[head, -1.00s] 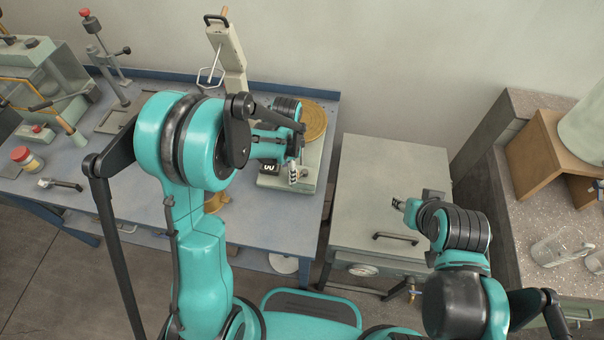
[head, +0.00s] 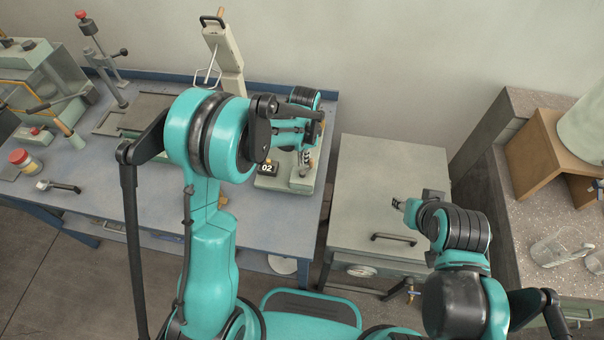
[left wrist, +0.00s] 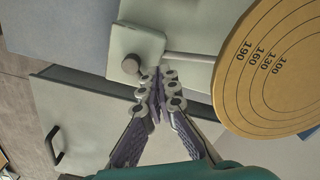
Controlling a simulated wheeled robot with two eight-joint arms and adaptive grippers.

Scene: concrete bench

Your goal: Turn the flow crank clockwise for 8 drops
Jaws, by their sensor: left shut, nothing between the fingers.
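The flow table is a pale green machine (head: 300,187) on the blue bench, with a small display (head: 267,168) that reads 02. In the left wrist view, its brass disc (left wrist: 285,75) carries rings marked 100 to 190. A rod (left wrist: 188,58) runs from the disc side to a pale green block. A round knob (left wrist: 131,66), which looks like the crank's handle, is at that block. My left gripper (left wrist: 159,88) is shut and empty, its fingertips just right of and below the knob; contact cannot be told. In the head view my left gripper (head: 306,158) is over the machine's right side. My right gripper (head: 398,203) is above the grey cabinet.
The grey cabinet (head: 375,165) stands right of the blue bench (head: 130,205), with a gap between. A tall pale post (head: 224,45) rises at the back. A jar (head: 24,160) and a small tool (head: 58,186) lie at left. Glassware (head: 560,247) is at far right.

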